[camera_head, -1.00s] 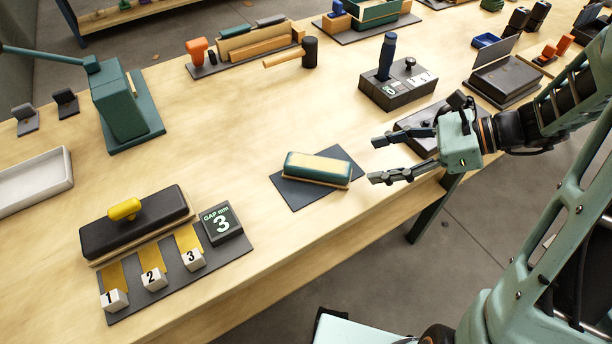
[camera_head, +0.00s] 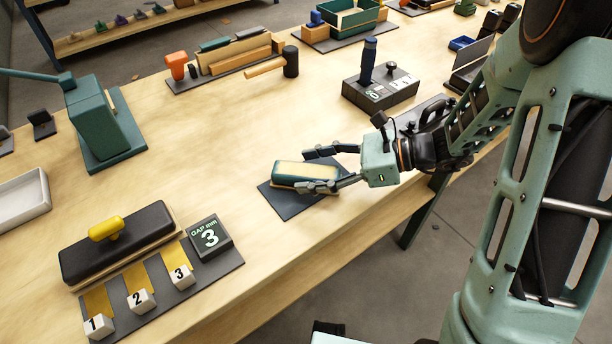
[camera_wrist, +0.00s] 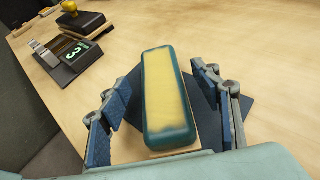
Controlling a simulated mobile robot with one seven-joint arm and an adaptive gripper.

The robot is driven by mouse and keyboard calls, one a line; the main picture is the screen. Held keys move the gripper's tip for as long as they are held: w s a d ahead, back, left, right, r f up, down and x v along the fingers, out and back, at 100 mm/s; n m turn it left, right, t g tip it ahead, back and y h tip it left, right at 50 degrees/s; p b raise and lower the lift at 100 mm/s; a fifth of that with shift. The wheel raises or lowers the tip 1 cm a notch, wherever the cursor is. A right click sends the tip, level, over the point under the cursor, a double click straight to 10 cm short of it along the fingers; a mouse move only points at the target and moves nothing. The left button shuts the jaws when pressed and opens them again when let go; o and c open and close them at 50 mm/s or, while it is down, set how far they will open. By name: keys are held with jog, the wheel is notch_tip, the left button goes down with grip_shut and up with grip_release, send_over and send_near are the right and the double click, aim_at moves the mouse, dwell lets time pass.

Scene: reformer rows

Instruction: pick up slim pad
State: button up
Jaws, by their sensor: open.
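The slim pad (camera_head: 298,171), a long block with teal sides and a pale yellow top, lies on a dark square mat (camera_head: 284,204) near the table's front edge. My gripper (camera_head: 322,168) is open, with one finger on each side of the pad's right end. In the wrist view the pad (camera_wrist: 166,95) stands between the two open fingers of my gripper (camera_wrist: 168,115). Gaps show between the pad and both fingers. Part of the pad's right end is hidden behind the near finger in the head view.
A black block with a yellow knob (camera_head: 106,228), numbered cubes and a "GAP mm 3" display (camera_head: 210,237) stand at left. A teal press (camera_head: 104,122) and a mallet (camera_head: 290,62) are farther back. A grey box with a blue lever (camera_head: 380,91) stands behind my gripper.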

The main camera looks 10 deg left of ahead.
jog(key=shift+a+f, duration=0.25)
jog(key=shift+a, duration=0.4)
jog(key=c, duration=1.3)
jog(key=shift+r, duration=0.1)
